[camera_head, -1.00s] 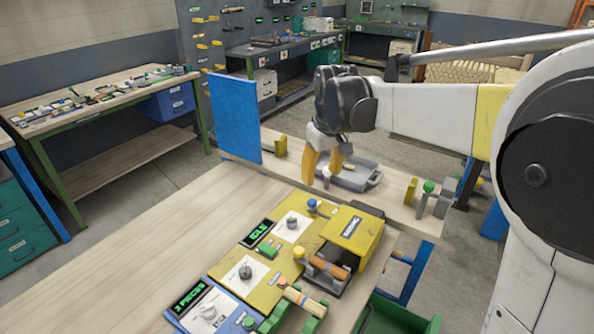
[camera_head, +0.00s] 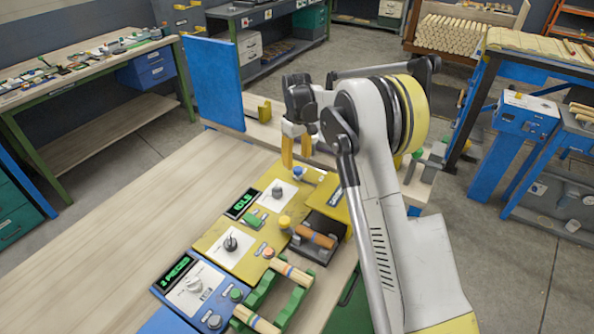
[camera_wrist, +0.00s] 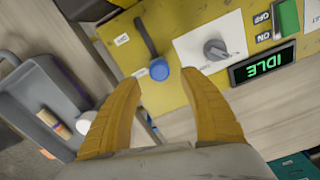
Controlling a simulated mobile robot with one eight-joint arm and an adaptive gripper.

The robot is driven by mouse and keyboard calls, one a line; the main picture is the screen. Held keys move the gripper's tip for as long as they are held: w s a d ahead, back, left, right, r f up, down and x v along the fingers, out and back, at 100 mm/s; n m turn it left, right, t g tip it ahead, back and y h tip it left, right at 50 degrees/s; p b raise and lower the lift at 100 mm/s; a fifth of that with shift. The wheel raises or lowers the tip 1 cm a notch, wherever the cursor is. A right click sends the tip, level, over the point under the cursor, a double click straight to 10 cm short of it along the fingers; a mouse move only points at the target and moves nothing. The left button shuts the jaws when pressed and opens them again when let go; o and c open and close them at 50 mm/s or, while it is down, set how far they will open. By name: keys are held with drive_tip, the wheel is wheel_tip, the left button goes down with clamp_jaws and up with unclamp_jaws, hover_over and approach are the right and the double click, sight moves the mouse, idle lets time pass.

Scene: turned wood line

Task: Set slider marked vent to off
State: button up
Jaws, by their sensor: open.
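A label at the right edge of the wrist view is cut off, and I cannot read the word vent anywhere. I cannot tell which label the slider is set to. My gripper (camera_head: 297,154) is open and empty, above the far end of the yellow panel (camera_head: 215,240). In the wrist view its two yellow fingers (camera_wrist: 160,84) are apart, with a blue-knobbed lever (camera_wrist: 160,71) showing beyond them.
A grey dial (camera_wrist: 215,49) is between the blue knob and the display. A grey tray (camera_wrist: 45,100) lies to the left in the wrist view. A blue upright board (camera_head: 212,80) stands behind the bench. The bench's left part (camera_head: 130,240) is clear.

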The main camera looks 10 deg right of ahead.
sight(297, 168)
drive_tip(key=shift+f+b, duration=0.4)
drive_tip(key=shift+f, duration=1.6)
clamp_jaws()
